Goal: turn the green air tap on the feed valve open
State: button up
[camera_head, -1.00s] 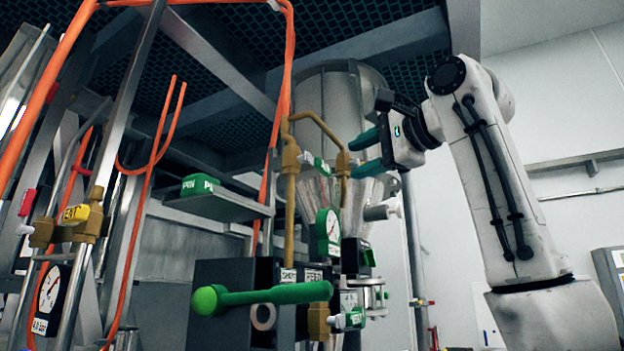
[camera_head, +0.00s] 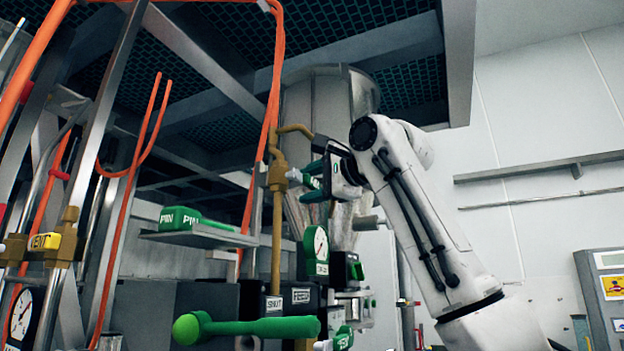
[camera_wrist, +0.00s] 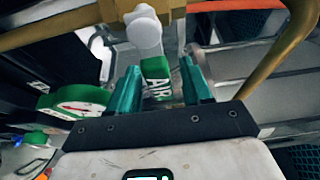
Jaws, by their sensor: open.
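The green air tap, marked AIR, is seen in the wrist view (camera_wrist: 158,86) as a green lever below a white knob-like end. In the head view it is a small green and white piece (camera_head: 311,182) beside the brass fitting (camera_head: 277,174) on the brass pipe. My gripper (camera_wrist: 161,70) is open, with one teal finger on each side of the tap lever. I cannot tell whether either finger touches it. In the head view my gripper (camera_head: 312,184) comes from the right and partly hides the tap.
A green-rimmed gauge (camera_head: 316,246) sits just below. A large green lever (camera_head: 248,328) sticks out at the lower front. A shelf (camera_head: 200,236) with a green PIN piece (camera_head: 190,219) is left. Brass pipes run close around my gripper. The hopper (camera_head: 322,105) stands behind.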

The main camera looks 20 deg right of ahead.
jog(key=shift+c, duration=0.4)
jog(key=shift+f, duration=0.1)
grip_shut()
